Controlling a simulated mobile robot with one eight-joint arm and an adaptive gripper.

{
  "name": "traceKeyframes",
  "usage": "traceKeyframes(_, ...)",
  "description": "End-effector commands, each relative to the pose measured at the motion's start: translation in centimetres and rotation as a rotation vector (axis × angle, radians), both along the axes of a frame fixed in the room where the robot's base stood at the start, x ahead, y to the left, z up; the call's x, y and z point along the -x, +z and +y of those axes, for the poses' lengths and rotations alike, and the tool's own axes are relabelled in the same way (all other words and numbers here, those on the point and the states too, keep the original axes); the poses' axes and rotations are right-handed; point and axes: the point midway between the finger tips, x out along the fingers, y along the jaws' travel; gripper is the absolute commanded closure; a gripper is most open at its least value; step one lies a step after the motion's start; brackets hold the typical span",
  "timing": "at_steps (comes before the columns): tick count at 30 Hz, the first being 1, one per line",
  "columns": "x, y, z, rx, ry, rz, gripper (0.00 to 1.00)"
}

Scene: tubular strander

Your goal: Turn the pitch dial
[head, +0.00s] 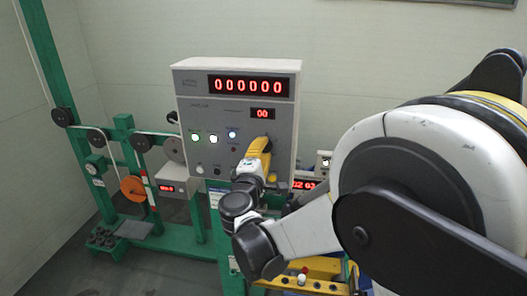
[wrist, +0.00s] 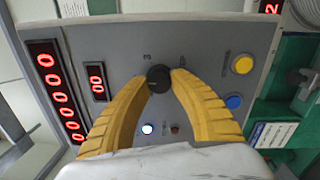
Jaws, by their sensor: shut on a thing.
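The pitch dial, a round black knob (wrist: 158,78), sits on the grey control panel (wrist: 205,58). In the wrist view, the yellow fingers of my gripper (wrist: 159,80) are closed on its two sides, and the panel appears turned sideways. In the head view, my gripper (head: 262,146) reaches the right part of the panel face (head: 215,110), below the small display (head: 262,114), which reads 00. The knob is hidden there behind my gripper. The large red display (head: 248,86) above reads 000000. No pointer mark on the knob is clear to me.
Lit buttons (head: 213,139) stand left of my gripper on the panel. A yellow button (wrist: 243,64) and a blue button (wrist: 234,102) lie beyond the right finger in the wrist view. A green frame with pulleys (head: 97,138) stands at the left.

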Motion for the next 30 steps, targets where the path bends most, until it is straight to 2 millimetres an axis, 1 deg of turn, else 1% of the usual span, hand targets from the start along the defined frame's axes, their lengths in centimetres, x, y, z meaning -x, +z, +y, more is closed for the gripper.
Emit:
traceKeyframes(16, -0.02, 0.0, 0.02, 0.022, 0.001, 0.006, 1.0)
traceKeyframes(17, -0.02, 0.0, 0.02, 0.022, 0.001, 0.006, 0.64)
traceKeyframes(18, -0.02, 0.0, 0.02, 0.022, 0.001, 0.006, 0.52)
traceKeyframes(19, -0.02, 0.0, 0.02, 0.022, 0.001, 0.006, 0.49)
traceKeyframes(27, 0.04, 0.0, 0.02, 0.021, 0.0, 0.006, 0.49)
traceKeyframes(30, 0.55, -0.03, 0.21, 0.021, 0.001, 0.006, 0.49)
